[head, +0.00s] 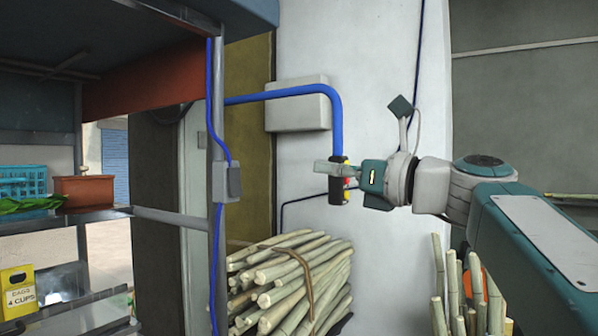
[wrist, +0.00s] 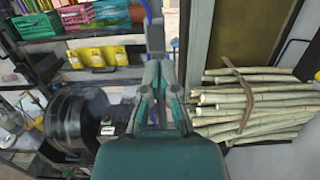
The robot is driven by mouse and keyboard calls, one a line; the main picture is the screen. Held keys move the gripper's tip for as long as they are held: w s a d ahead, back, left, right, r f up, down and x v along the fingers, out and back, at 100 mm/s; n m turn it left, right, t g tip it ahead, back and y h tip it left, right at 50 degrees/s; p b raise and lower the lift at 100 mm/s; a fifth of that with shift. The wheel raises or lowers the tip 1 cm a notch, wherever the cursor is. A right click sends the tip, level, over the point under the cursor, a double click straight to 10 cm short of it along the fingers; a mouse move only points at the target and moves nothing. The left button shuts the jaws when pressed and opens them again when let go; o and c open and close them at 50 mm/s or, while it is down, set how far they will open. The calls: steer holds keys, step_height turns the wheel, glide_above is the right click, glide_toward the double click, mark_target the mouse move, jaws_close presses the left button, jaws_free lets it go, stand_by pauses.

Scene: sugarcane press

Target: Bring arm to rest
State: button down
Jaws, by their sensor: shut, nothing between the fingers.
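My gripper (head: 325,168) is at the end of my raised arm, near the middle of the head view, pointing left. Its fingers are shut and empty. In the head view they overlap a black control box (head: 338,190) with red and yellow buttons, which hangs from a blue pipe (head: 295,91). I cannot tell whether they touch it. In the wrist view my gripper (wrist: 158,66) points away from the camera, toward shelves.
Shelving at left holds a teal basket (head: 22,182), a brown box (head: 84,191) and a yellow holder (head: 18,290). A dark round machine part (wrist: 80,120) shows in the wrist view.

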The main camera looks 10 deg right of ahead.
steer(key=s+a+f+n+g+h, duration=0.1)
steer(key=s+f+n+h, duration=0.25)
steer(key=f, duration=0.45)
steer(key=s+f+n+g+h, duration=0.2)
steer(key=f+n, duration=0.2)
steer(key=f, duration=0.4)
steer(key=s+a+f+n+g+h, duration=0.1)
steer(key=s+f+n+h, duration=0.2)
steer(key=f, duration=0.5)
steer(key=s+d+f+n+h, duration=0.2)
steer(key=s+f+n, duration=0.1)
steer(key=f+n, duration=0.2)
steer(key=s+d+f+n+g+h, duration=0.1)
steer(key=s+d+f+n+h, duration=0.1)
steer(key=f, duration=0.6)
steer(key=s+d+f+n+g+h, duration=0.1)
steer(key=s+d+f+n+h, duration=0.1)
steer(key=s+f+n, duration=0.4)
steer(key=shift+d+f+n+h, duration=0.35)
steer(key=shift+d+n, duration=0.3)
steer(key=shift+n, duration=0.4)
